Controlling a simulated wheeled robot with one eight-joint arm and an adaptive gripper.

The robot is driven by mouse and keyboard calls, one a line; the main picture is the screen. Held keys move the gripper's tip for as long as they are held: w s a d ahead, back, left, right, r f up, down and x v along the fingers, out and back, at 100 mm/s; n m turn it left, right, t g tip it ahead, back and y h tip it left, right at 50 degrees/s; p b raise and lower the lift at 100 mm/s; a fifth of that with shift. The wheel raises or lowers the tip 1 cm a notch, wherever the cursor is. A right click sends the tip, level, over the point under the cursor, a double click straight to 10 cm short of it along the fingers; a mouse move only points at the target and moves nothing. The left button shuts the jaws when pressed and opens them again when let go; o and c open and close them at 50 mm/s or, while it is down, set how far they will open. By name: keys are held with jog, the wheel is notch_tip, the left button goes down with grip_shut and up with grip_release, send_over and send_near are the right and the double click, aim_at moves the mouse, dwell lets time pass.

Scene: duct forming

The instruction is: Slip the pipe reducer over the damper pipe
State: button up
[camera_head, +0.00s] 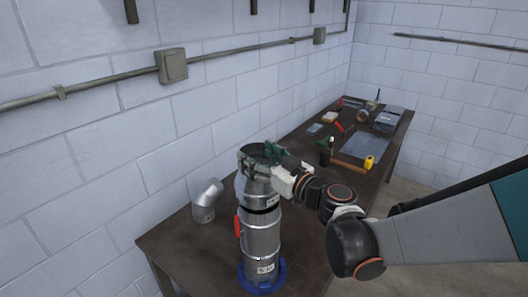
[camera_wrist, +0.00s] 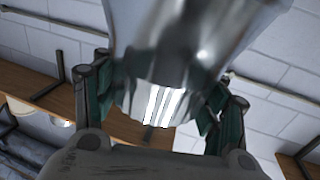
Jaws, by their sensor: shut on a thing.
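The pipe reducer (camera_head: 258,188) is a shiny metal piece with a pale label. It stands roughly upright at the top of the damper pipe (camera_head: 262,236), in line with it. The damper pipe is a metal cylinder with a red handle on its left side, upright in a blue ring base (camera_head: 262,278). My gripper (camera_head: 262,155) has green fingers closed around the reducer's upper end. In the wrist view the reducer (camera_wrist: 185,45) fills the space between the fingers (camera_wrist: 158,108). Whether the reducer's lower rim is around the pipe or only resting on it, I cannot tell.
A metal pipe elbow (camera_head: 206,202) stands on the dark table (camera_head: 185,245), left of the damper pipe. Further along the table are a grey sheet (camera_head: 366,146), a yellow tape measure (camera_head: 369,162) and several tools. A block wall with conduit runs along the left.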

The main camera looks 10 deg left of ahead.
jog(key=shift+f+b, duration=2)
jog(key=shift+f, duration=0.4)
jog(key=o, duration=2)
jog(key=shift+c, duration=0.2)
jog(key=shift+d, duration=0.1)
jog(key=v, duration=1.2)
